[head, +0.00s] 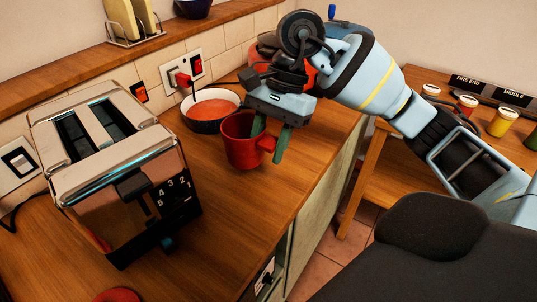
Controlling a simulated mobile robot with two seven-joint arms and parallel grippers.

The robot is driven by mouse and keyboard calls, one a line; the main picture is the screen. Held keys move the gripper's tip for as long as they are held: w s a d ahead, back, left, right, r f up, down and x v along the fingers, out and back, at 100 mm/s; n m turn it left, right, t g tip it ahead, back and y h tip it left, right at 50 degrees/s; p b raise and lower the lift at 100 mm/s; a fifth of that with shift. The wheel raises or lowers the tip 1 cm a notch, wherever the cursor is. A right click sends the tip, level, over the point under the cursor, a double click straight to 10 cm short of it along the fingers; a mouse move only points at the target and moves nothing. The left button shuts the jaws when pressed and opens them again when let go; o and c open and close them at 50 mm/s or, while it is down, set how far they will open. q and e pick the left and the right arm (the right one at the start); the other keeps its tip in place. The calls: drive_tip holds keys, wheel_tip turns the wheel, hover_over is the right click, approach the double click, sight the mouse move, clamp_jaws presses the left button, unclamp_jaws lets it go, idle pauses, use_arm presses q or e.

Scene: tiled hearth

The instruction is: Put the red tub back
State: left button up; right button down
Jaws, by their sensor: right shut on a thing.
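A small red tub with a pale lid (466,104) stands on the wooden side table at the right, near a row of dark labels. My right gripper (271,144) is over the counter, well to the left of that tub. It is shut on a red mug (240,145), at the mug's right side by the handle. One finger overlaps the mug's rim and the other is outside. I cannot tell whether the mug touches the counter. My left gripper is not in view.
A chrome toaster (110,150) fills the counter's left. A bowl of orange-red contents (212,104) stands behind the mug. A red rounded thing (265,52) is partly hidden by my right arm. A yellow tub (499,123) stands near the red one on the side table (395,165). A floor gap separates counter and table.

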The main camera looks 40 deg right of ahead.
drive_tip(key=shift+f, duration=1.75)
drive_tip(key=shift+f, duration=0.1)
drive_tip(key=shift+f, duration=0.15)
drive_tip(key=c, duration=0.9)
unclamp_jaws()
drive_tip(key=shift+r, duration=0.45)
drive_tip(key=v, duration=1.1)
drive_tip(key=shift+d+r+p, duration=0.2)
drive_tip(key=shift+r+p, duration=0.05)
drive_tip(key=shift+p, duration=0.1)
